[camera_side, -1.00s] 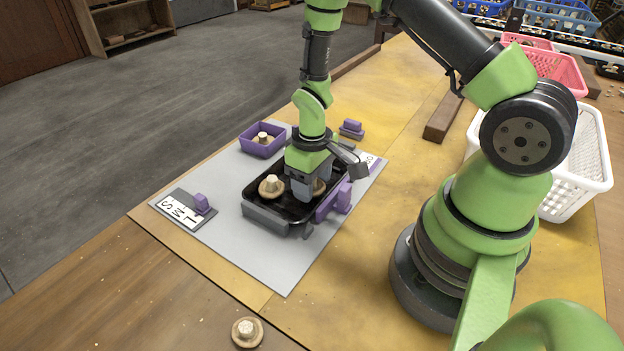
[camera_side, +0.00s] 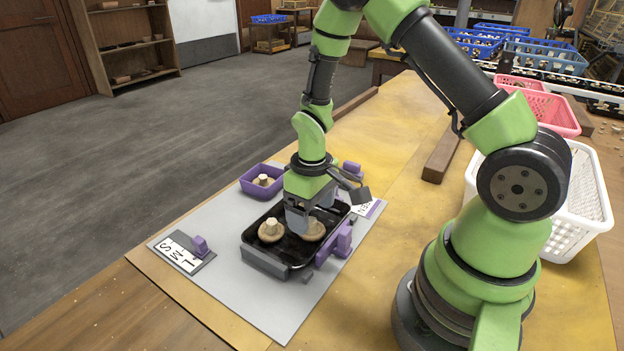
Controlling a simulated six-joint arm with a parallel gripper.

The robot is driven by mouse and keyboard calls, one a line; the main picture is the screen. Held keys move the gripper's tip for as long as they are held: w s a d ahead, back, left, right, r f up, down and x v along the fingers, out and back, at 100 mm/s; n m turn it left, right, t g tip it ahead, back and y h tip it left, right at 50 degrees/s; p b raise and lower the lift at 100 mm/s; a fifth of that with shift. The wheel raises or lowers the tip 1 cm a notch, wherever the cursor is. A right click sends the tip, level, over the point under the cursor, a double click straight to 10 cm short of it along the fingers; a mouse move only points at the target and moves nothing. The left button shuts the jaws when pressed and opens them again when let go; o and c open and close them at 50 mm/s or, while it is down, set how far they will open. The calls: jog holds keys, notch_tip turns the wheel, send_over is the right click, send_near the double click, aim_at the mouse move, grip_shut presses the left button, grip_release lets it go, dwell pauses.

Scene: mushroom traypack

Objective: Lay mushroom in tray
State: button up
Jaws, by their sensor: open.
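The black tray (camera_side: 268,264) lies on the grey mat, held between grey and purple blocks. One mushroom (camera_side: 271,230) lies in it on the left, stem up. A second mushroom (camera_side: 313,230) lies in it to the right, partly hidden by my gripper. My gripper (camera_side: 299,226) is open, pointing down over the tray, its fingers beside the second mushroom. I cannot tell whether they touch it. A third mushroom (camera_side: 263,180) sits in the purple bin (camera_side: 254,190) behind the tray.
A size card (camera_side: 181,255) with a purple marker lies at the mat's left, and another card (camera_side: 366,209) lies right of the tray. A wooden bar (camera_side: 441,158) and white basket (camera_side: 567,232) stand at the right. The front of the grey mat (camera_side: 270,318) is clear.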

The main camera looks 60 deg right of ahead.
notch_tip(320, 180, up, 8)
notch_tip(320, 180, up, 12)
jog(key=m+t, duration=0.2)
jog(key=t, duration=0.1)
send_over(312, 221)
jog(key=s+a, duration=0.3)
jog(key=s, duration=0.1)
jog(key=s+a+r+m+t+y, duration=0.2)
jog(key=s+r, duration=0.4)
jog(key=s, duration=0.3)
jog(key=shift+a+t, duration=0.85)
jog(key=shift+t, duration=0.25)
